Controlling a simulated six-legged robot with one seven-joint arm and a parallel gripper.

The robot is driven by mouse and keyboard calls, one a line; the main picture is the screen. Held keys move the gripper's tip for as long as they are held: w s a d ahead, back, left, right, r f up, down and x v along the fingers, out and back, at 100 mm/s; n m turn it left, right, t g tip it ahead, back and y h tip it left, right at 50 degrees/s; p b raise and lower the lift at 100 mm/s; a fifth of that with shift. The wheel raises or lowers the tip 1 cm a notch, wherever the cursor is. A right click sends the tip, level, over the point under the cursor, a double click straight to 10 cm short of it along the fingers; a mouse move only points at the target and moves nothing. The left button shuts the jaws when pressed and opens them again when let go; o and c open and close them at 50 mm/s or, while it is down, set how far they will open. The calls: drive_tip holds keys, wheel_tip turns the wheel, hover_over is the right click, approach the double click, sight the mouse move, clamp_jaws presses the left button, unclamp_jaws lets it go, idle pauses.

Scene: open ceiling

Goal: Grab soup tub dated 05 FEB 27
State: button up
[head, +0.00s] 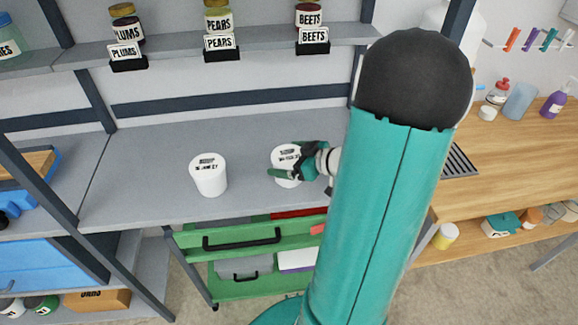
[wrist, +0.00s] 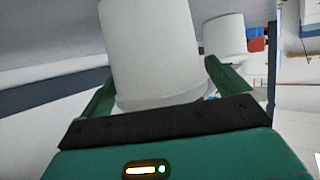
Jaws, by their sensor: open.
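Two white lidded soup tubs stand on the grey shelf. The left tub (head: 209,178) has dark lid print that seems to read a JAN 27 date, its day unclear. The right tub (head: 284,153) has lid print too small and partly covered to read surely. My gripper (head: 290,162) is at the right tub, its green fingers open on either side of it. In the wrist view, which looks upside down, that tub (wrist: 152,50) fills the space between the fingers. I cannot tell whether they touch it. The other tub (wrist: 225,36) stands behind, clear of the fingers.
The shelf (head: 130,165) is otherwise bare around the tubs. Above, a rack holds jars of plums (head: 125,25), pears (head: 217,18) and beets (head: 309,15). A green drawer cart (head: 250,243) stands below. A wooden counter (head: 500,150) lies to the right.

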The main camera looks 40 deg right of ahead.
drive_tip(key=c, duration=1.1)
drive_tip(key=shift+r, duration=0.15)
drive_tip(key=shift+r, duration=0.5)
wheel_tip(320, 180, up, 2)
drive_tip(key=shift+r, duration=0.15)
drive_tip(key=s+a+r, duration=0.2)
drive_tip(key=s+r, duration=0.1)
drive_tip(key=s, duration=0.1)
drive_tip(key=s+a+r, duration=0.3)
drive_tip(key=s, duration=0.1)
drive_tip(key=s+a+r, duration=0.2)
drive_tip(key=s+r, duration=0.1)
drive_tip(key=s, duration=0.1)
drive_tip(key=shift+a+r, duration=0.15)
drive_tip(key=shift+r, duration=0.1)
